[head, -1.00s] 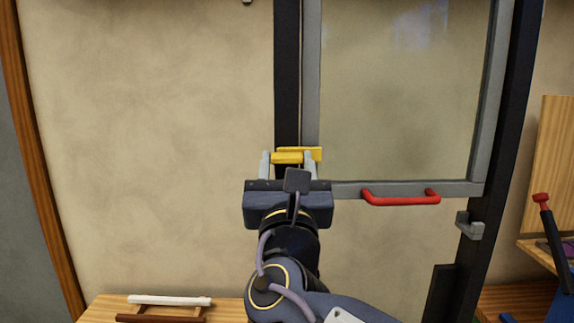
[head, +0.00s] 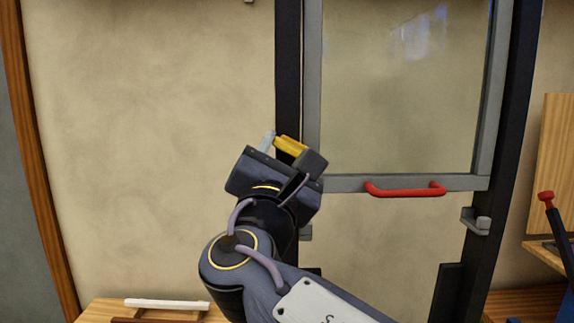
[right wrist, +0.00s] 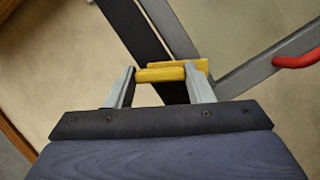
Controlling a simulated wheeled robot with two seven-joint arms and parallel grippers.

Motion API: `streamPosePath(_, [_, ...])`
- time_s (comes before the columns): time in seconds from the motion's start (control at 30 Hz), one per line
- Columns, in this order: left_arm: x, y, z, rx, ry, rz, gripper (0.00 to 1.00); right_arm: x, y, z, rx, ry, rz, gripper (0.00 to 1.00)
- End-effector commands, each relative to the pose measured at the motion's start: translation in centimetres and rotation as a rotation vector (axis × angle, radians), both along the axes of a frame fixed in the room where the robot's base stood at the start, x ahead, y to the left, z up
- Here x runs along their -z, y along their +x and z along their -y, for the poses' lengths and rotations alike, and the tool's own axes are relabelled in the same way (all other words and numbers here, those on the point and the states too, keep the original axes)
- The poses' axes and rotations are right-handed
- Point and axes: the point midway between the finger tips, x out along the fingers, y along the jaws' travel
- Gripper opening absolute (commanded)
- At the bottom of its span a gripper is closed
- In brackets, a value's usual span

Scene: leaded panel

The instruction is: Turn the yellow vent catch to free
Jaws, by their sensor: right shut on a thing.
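The yellow vent catch (head: 290,145) is at the lower left corner of the grey-framed glass vent, by the dark post. In the head view it is tilted, its right end lower, and partly hidden by my gripper. My right gripper (head: 279,144) is rolled to the same tilt and shut on the catch. In the right wrist view the catch (right wrist: 165,73) lies between the two grey fingers (right wrist: 160,85), with a second yellow piece just behind it. The vent's red handle (head: 405,190) is on its bottom rail. My left gripper is not in view.
The glass vent (head: 400,90) stands in a dark frame, with a grey bracket (head: 476,222) on the right post. A wooden table with a white bar (head: 167,304) is at the lower left. A red-topped dark lever (head: 556,228) stands at the right.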

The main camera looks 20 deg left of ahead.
Motion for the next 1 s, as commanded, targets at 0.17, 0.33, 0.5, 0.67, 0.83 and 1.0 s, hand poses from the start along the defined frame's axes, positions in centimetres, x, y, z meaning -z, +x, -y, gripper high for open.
streamPosePath(0.17, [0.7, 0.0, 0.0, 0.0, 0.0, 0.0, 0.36, 0.1, 0.0, -0.2, 0.0, 0.162, -0.048, 0.24])
streamPosePath(0.33, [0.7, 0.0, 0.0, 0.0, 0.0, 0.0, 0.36, -0.1, 0.0, -0.2, 0.0, 0.318, -0.093, 0.24])
streamPosePath(0.5, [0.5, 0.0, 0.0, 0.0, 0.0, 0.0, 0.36, -0.2, -0.1, -0.3, 0.0, 0.473, -0.137, 0.24])
streamPosePath(0.67, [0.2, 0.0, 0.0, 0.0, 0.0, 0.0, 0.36, -0.4, -0.1, -0.3, 0.001, 0.618, -0.179, 0.24])
streamPosePath(0.83, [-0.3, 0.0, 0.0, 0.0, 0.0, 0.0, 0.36, -0.5, -0.1, -0.4, 0.001, 0.76, -0.22, 0.24])
streamPosePath(1.0, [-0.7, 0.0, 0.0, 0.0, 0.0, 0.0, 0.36, -0.5, -0.1, -0.4, 0.001, 0.877, -0.254, 0.24])
